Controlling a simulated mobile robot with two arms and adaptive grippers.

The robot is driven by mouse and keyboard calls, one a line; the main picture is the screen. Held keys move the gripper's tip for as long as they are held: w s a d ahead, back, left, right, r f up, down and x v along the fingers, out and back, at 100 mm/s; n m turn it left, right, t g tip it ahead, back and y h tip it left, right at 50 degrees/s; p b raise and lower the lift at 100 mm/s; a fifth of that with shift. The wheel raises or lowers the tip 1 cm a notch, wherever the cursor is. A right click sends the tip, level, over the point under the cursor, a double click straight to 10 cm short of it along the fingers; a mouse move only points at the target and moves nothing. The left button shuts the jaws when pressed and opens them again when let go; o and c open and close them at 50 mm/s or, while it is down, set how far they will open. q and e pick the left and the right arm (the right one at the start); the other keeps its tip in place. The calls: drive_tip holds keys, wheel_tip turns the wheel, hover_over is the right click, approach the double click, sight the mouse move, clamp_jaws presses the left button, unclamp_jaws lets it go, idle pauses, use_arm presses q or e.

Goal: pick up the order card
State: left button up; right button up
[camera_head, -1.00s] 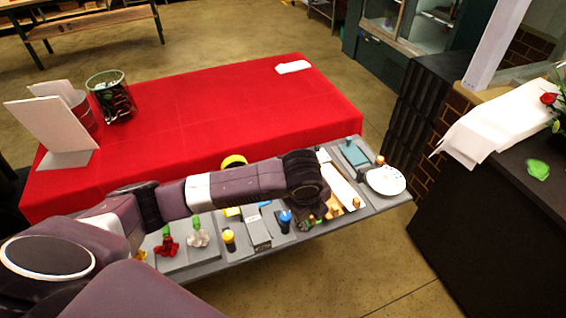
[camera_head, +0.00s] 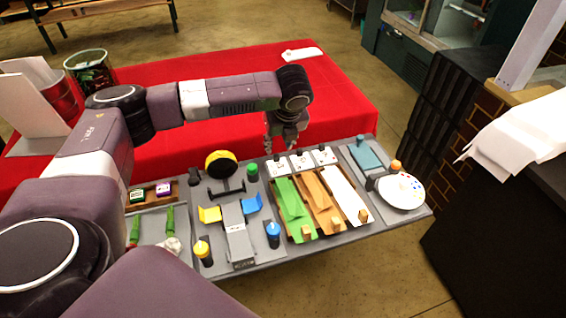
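I cannot tell for sure which white piece is the order card. A white tag-like card (camera_head: 302,54) lies flat near the back edge of the red table. Three small white cards with marks, the middle one here (camera_head: 302,161), lie in a row on the grey work board. My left gripper (camera_head: 282,146) points down just behind and above this row, with no card visibly held. Its fingers are small and dark, so their opening is unclear. My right gripper is not in view.
The grey board (camera_head: 216,263) holds green, orange and white strips (camera_head: 346,194), a yellow disc (camera_head: 221,163), several bottles, and a round white palette (camera_head: 401,191). A white panel (camera_head: 32,106) and glass container (camera_head: 91,72) stand left. The red cloth's back middle (camera_head: 200,72) is clear.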

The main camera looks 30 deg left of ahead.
sight(276, 155)
use_arm(q)
drive_tip(key=shift+s+a+f, duration=0.2)
drive_tip(key=shift+a+f, duration=0.05)
drive_tip(key=shift+f, duration=0.4)
drive_tip(key=shift+w+p+x, duration=0.2)
drive_tip(key=shift+p+x, duration=0.4)
drive_tip(key=shift+x, duration=1.8)
drive_tip(key=shift+w+f, duration=0.2)
drive_tip(key=shift+f, duration=0.05)
clamp_jaws()
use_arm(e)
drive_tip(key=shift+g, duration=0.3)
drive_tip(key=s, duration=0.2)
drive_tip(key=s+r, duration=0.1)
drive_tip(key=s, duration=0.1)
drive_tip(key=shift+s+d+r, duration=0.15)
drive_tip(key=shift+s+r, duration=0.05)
use_arm(q)
drive_tip(key=shift+r, duration=0.1)
